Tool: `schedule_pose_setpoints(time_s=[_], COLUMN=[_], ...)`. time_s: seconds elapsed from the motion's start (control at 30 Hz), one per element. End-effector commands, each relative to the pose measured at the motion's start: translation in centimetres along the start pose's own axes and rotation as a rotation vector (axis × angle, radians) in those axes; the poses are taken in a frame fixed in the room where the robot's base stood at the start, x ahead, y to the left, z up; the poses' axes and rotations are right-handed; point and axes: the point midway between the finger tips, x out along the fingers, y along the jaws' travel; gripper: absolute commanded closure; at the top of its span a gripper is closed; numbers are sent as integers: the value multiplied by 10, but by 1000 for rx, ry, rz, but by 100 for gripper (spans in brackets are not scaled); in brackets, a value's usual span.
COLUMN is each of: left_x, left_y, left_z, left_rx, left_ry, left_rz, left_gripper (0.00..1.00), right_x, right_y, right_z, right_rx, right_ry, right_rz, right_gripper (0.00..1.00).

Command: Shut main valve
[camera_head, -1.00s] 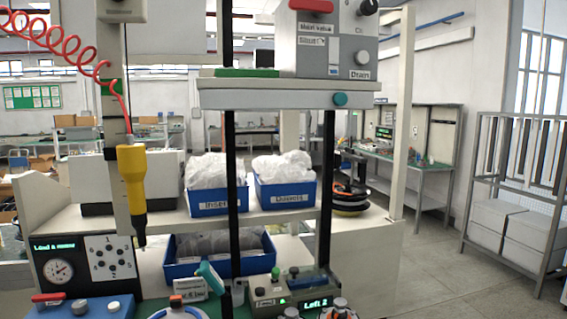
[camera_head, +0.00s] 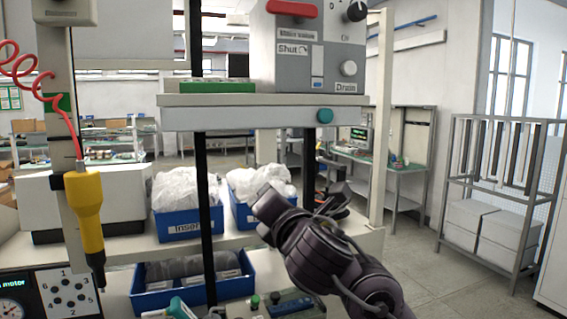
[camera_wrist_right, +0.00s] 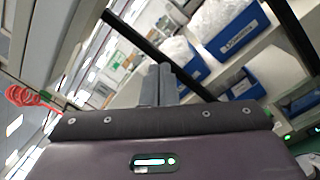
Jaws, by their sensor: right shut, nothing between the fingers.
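The grey valve box (camera_head: 320,62) stands on a high shelf in the head view. It has a red lever handle (camera_head: 292,9) lying roughly level above a label that seems to read "Main valve". Below that is a "Shut" label (camera_head: 292,49) with a curved arrow. My right gripper (camera_head: 264,197) is raised from the lower right, well below and slightly left of the valve box, touching nothing there. In the right wrist view its fingers (camera_wrist_right: 159,85) are together and empty. My left gripper is out of view.
A yellow tool (camera_head: 84,212) hangs at left. Blue bins (camera_head: 190,226) stand behind my right gripper.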

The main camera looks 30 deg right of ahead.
Motion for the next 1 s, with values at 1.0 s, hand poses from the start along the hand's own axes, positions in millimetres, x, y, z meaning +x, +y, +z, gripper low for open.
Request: schedule_pose_setpoints(time_s=[1.0], left_x=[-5], left_y=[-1], left_z=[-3], left_rx=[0], left_ry=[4], left_rz=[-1], left_gripper=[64], right_x=[-76], right_y=[131], right_z=[181], right_rx=[-791], right_ry=[-486], right_rz=[170], right_gripper=[100])
